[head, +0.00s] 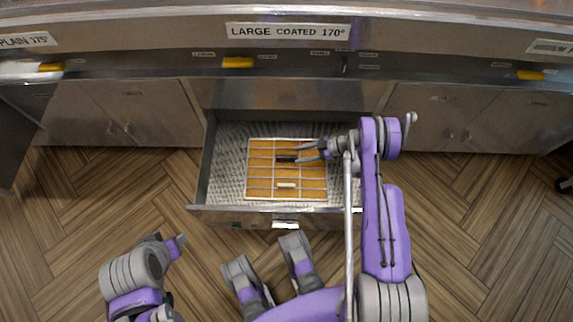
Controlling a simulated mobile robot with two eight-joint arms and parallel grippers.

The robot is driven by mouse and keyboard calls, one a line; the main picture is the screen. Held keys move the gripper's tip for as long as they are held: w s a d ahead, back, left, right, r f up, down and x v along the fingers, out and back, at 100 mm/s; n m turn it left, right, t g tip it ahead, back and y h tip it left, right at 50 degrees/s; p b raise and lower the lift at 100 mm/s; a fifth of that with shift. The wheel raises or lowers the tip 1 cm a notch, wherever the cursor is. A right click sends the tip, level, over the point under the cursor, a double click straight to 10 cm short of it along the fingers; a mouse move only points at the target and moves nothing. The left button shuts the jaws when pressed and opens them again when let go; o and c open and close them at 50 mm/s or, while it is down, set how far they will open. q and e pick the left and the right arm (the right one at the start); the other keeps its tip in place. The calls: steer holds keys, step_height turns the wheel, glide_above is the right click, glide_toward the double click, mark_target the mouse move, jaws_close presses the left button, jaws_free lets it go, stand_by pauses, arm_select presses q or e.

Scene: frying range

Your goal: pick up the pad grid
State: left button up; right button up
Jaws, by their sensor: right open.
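The pad grid (258,182) is a flat wire grid over a tan pad, lying in an open drawer. A dark handle-like bar (285,159) and a pale bar (286,185) show on it. My right gripper (300,153) is over the grid's right part, beside the dark bar, with its jaws open. I cannot tell whether its fingers touch the bar. My left arm (140,270) is at the lower left; its gripper is not clearly seen.
The open drawer (250,216) juts out from the steel range front, with bare textured floor around the grid. Closed cabinet doors (130,115) stand on both sides. Yellow handles (238,62) line the front above.

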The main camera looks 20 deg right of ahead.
mark_target(289, 157)
steer(key=x, duration=0.6)
steer(key=shift+w+a+b, duration=0.15)
steer(key=shift+a+b, duration=0.2)
steer(key=shift+b, duration=0.05)
steer(key=shift+r, duration=0.1)
jaws_close()
stand_by(0.9)
